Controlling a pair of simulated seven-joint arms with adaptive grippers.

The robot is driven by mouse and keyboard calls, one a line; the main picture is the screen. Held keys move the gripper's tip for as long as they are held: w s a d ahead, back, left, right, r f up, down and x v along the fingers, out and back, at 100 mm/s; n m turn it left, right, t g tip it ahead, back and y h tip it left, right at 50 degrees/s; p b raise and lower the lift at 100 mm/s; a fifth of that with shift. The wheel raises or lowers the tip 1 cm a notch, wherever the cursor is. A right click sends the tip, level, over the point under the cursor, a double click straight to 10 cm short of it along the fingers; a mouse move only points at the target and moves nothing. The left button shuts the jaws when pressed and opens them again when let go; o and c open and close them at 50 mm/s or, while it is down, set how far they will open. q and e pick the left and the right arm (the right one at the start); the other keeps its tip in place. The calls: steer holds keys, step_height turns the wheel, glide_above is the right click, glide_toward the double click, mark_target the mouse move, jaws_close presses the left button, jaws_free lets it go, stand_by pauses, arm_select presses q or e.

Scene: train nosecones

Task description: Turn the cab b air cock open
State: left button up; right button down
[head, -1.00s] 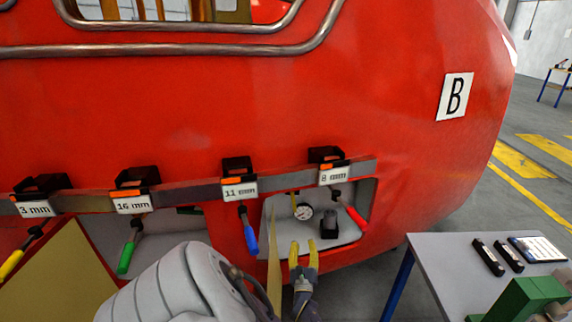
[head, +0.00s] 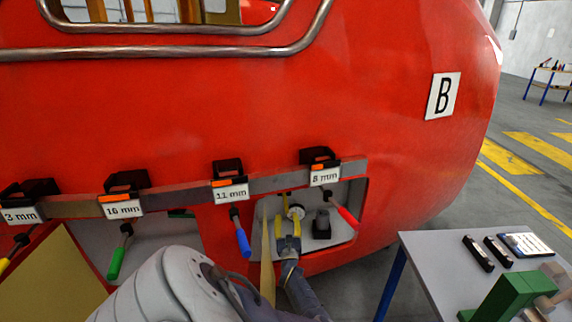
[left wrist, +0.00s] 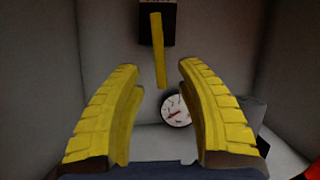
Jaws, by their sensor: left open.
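The air cock's yellow lever (left wrist: 159,50) hangs almost straight down from a black block (left wrist: 157,18) at the top of the left wrist view. In the head view, the lever (head: 286,204) shows small inside the open recess under the "8 mm" tag. My left gripper (head: 289,228) is open, its yellow fingers reaching into this recess. In the left wrist view, the two fingers (left wrist: 158,70) stand apart on either side of the lever's lower end, with no clear contact. My right gripper is not in view.
A round white gauge (left wrist: 175,111) sits beyond the fingers, and a black block (head: 321,224) stands to its right in the recess. A red-handled tool (head: 345,215) hangs at the opening. A table (head: 430,255) with a green object (head: 510,296) stands at the right.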

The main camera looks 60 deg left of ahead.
mark_target(286, 206)
arm_select(q)
steer(key=shift+x, duration=3.2)
steer(key=shift+c, duration=0.5)
jaws_close()
steer(key=shift+s, duration=0.1)
